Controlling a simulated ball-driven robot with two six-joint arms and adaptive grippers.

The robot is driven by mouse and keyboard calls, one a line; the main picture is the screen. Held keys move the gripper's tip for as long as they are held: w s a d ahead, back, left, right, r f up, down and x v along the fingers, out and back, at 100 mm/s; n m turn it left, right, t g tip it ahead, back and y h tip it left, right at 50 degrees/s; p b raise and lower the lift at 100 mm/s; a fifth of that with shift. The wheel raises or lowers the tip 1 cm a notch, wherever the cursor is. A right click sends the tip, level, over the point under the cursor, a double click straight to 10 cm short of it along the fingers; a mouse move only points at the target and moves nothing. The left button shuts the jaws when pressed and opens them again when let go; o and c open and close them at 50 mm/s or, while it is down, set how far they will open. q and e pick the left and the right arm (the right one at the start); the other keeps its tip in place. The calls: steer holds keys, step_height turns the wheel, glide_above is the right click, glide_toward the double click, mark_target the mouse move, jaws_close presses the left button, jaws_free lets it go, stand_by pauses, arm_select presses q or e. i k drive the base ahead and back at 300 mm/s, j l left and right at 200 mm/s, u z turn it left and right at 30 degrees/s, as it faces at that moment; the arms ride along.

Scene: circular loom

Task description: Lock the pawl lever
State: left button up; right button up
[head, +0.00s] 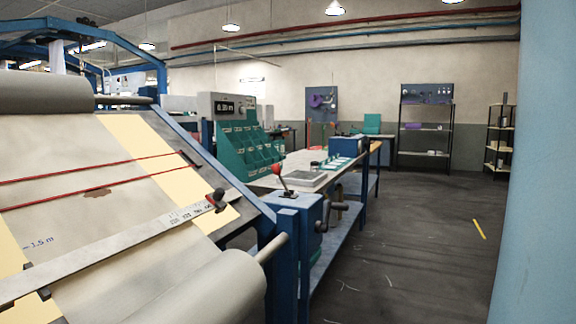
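A lever with a red knob (278,170) rises from the top of a blue housing (302,204) at the right end of the fabric frame. It leans a little to the left, and I take it to be the pawl lever. Whether it is locked cannot be told from here. A dark crank handle (334,212) sticks out from the right side of the housing. Neither of my grippers is in view.
The fabric roll (215,290) and a measuring bar (130,237) with a red-and-black knob (216,200) lie left of the lever. A long bench (300,162) stands behind it. Dark floor (430,250) is clear to the right. A pale blue upright surface fills the right edge.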

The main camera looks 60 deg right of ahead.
mark_target(276, 170)
steer(key=z, duration=1.8)
steer(key=u, duration=0.3)
steer(key=i+l+u, duration=0.15)
steer(key=u, duration=0.2)
steer(key=i+l+u, duration=0.1)
steer(key=l+u, duration=0.25)
steer(key=i+l+u, duration=0.1)
steer(key=u, duration=0.25)
steer(key=i+l+u, duration=0.2)
steer(key=l, duration=0.65)
steer(key=i+l+u, duration=0.2)
steer(key=l, duration=0.7)
steer(key=l+u, duration=0.25)
steer(key=l, duration=0.6)
steer(key=i+l, duration=0.1)
steer(key=l, duration=1.6)
